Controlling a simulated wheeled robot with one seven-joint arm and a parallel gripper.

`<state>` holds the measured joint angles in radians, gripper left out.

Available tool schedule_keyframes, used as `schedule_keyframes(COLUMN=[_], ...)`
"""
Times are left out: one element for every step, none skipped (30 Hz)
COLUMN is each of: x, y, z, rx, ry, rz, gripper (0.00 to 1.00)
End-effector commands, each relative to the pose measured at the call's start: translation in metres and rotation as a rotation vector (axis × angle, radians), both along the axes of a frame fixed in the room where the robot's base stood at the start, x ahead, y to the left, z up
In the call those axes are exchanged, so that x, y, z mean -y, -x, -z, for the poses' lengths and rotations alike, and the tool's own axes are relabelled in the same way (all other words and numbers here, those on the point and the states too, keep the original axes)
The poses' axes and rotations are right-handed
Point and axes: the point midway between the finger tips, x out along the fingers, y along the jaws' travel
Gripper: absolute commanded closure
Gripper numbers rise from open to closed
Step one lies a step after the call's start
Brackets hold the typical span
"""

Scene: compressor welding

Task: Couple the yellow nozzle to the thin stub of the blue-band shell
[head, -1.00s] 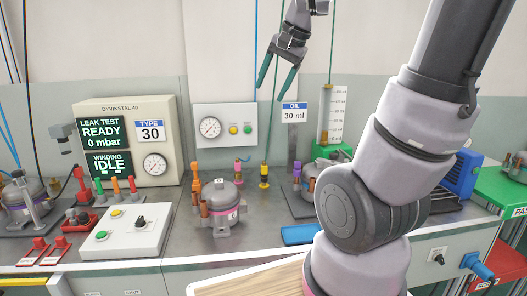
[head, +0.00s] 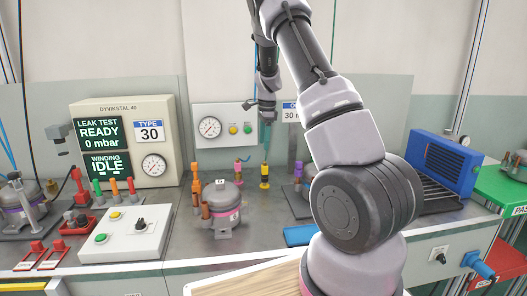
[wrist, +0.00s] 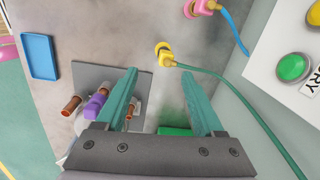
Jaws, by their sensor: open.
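The yellow nozzle (head: 264,177) stands at the back of the bench below the white gauge panel. In the wrist view the yellow nozzle (wrist: 163,50) has a green hose and lies just beyond my fingertips, between their lines. My gripper (head: 266,143) points down above the nozzle, apart from it. In the wrist view my gripper (wrist: 160,76) is open with nothing between its fingers. A grey shell (head: 223,205) with copper stubs and a pinkish band stands mid-bench. Another shell at right is mostly hidden by my arm, copper stubs (wrist: 72,105) showing. I cannot make out a blue band.
A pink nozzle (head: 238,167) stands left of the yellow one. A purple nozzle (wrist: 95,104) sits by the right fixture's copper stubs. A blue tray (head: 300,235) lies at the front. The gauge panel (head: 224,126) is close behind. A control box (head: 125,232) stands at left.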

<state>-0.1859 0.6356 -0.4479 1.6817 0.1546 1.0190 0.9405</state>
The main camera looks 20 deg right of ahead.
Motion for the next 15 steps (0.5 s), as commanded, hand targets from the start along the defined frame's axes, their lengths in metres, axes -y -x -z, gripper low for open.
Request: schedule_keyframes(x=[0.003,0.005,0.007,0.008,0.009,0.01,0.011,0.011,0.012,0.012,0.012,0.012,0.012,0.012,0.012], y=[-0.006,-0.008,-0.012,-0.014,-0.015,-0.017,-0.018,-0.018,-0.019,-0.019,-0.019,-0.019,-0.018,-0.019,-0.018], z=[0.017,0.024,0.032,0.037,0.042,0.046,0.049,0.051,0.054,0.056,0.058,0.062,0.065,0.068,0.075], rx=[-0.02,-0.029,-0.036,-0.043,-0.048,-0.052,-0.054,-0.056,-0.058,-0.059,-0.061,-0.062,-0.062,-0.062,-0.061], ry=[0.015,0.022,0.03,0.035,0.04,0.045,0.047,0.049,0.051,0.051,0.052,0.052,0.052,0.052,0.051], rz=[0.025,0.041,0.058,0.069,0.079,0.089,0.094,0.099,0.104,0.106,0.107,0.107,0.106,0.106,0.105], gripper=[0.3,0.3,0.3,0.3,0.3,0.3,0.3,0.3,0.3,0.3,0.3,0.3,0.3,0.3,0.3])
